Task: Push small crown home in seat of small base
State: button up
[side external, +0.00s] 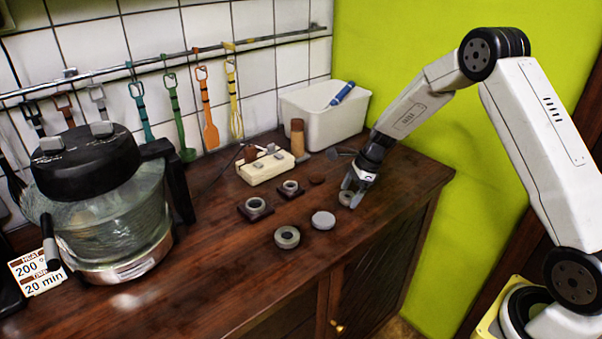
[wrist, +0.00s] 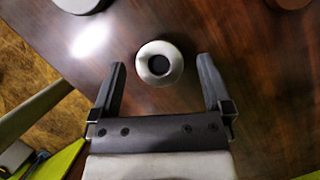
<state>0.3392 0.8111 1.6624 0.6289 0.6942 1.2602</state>
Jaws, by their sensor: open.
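A small metallic ring with a dark centre, which looks like the small crown (wrist: 159,64), lies flat on the wooden worktop. In the side view this ring (side external: 345,199) is partly hidden by my gripper (side external: 351,192). In the wrist view my gripper (wrist: 162,72) is open, with the ring between its finger ends and clear space on both sides. Two dark square bases with grey ring seats stand left of it. The one farther back (side external: 281,194) looks slightly smaller and may be the small base; the other base (side external: 245,215) is nearer the glass pot.
A larger grey ring (side external: 287,237), a pale disc (side external: 323,220) and a brown disc (side external: 316,179) lie nearby. A cream block (side external: 262,171), a wooden cylinder (side external: 297,138) and a white bin (side external: 320,118) stand behind. A glass pot (side external: 110,215) occupies the left.

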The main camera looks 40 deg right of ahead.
jog(key=shift+x, duration=0.75)
jog(key=c, duration=1.3)
